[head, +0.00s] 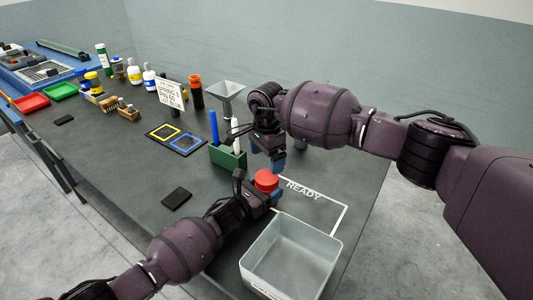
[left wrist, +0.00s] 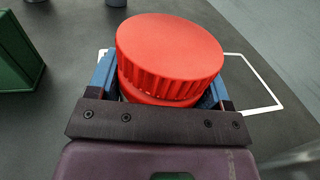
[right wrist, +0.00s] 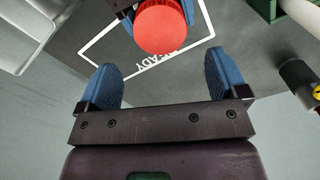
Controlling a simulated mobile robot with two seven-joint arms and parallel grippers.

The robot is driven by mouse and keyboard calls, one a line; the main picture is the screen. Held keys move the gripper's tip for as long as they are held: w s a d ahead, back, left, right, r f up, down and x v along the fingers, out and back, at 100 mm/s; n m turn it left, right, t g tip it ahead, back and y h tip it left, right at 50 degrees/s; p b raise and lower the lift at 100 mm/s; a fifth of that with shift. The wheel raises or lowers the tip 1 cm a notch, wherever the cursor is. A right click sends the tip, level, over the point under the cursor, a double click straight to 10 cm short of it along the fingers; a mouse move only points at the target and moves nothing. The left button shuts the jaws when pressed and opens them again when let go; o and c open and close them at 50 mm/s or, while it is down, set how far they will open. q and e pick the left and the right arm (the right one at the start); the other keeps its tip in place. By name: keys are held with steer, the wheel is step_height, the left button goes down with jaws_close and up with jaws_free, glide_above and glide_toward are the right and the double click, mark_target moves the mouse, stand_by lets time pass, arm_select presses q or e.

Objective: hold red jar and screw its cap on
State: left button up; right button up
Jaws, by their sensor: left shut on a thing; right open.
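The red jar (left wrist: 160,95) stands upright on the table, with its red ribbed cap (left wrist: 170,45) sitting on top. A narrow gap shows between the cap and the jar body, and the cap looks slightly tilted. In the head view the cap (head: 266,180) shows at the table's middle. My left gripper (head: 268,195) is shut around the jar body from the near side. My right gripper (head: 277,155) is open and empty, pointing down just beyond the jar. In the right wrist view the cap (right wrist: 160,27) lies ahead of its blue fingers (right wrist: 165,80), apart from them.
A grey bin (head: 290,255) stands at the near edge, close to the jar. A green holder with pens (head: 228,157) stands just behind it. A white READY outline (head: 325,195) is marked on the table. A black pad (head: 176,198) lies to the left, with bare table around it.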

mark_target(267, 177)
steer(key=shift+f, duration=3.6)
steer(key=c, duration=0.9)
steer(key=shift+m, duration=1.7)
steer(key=shift+c, duration=0.2)
steer(key=o, duration=1)
steer(key=shift+r, duration=0.1)
steer(key=shift+r, duration=2.2)
